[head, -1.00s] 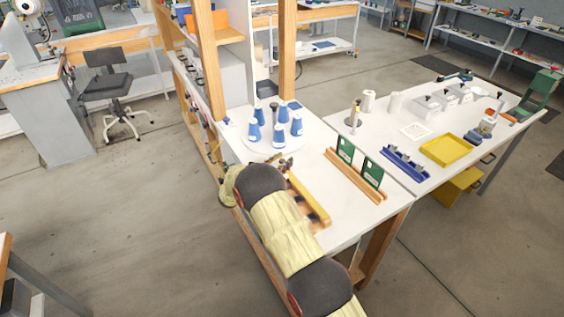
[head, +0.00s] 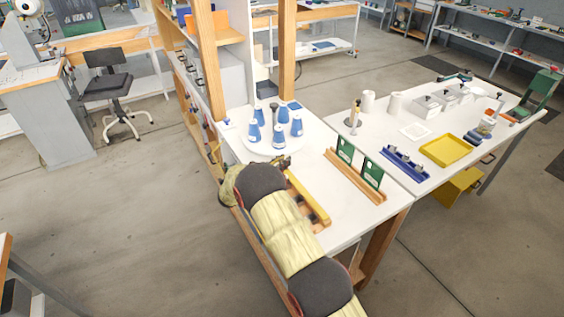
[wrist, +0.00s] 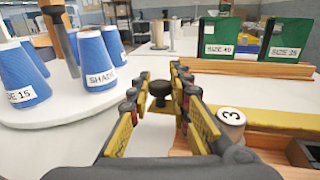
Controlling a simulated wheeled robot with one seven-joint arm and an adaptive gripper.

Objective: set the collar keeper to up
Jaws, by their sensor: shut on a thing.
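My gripper (wrist: 161,78) has its two yellow-and-black fingers on either side of a dark round knob (wrist: 160,92), shut on it. The knob stands low over the white table top; its foot is partly hidden by the fingers. I cannot tell for sure that this knob is the collar keeper, nor which way it is set. In the head view my gripper (head: 283,162) is at the near edge of the turntable, and my arm hides what it holds.
Blue cones (head: 279,137) stand on a white round turntable (head: 252,146) close to the left. A yellow bar (head: 308,197) on a wooden base lies to the right. Green cards (head: 344,149) stand in a wooden rack beyond. White table between is clear.

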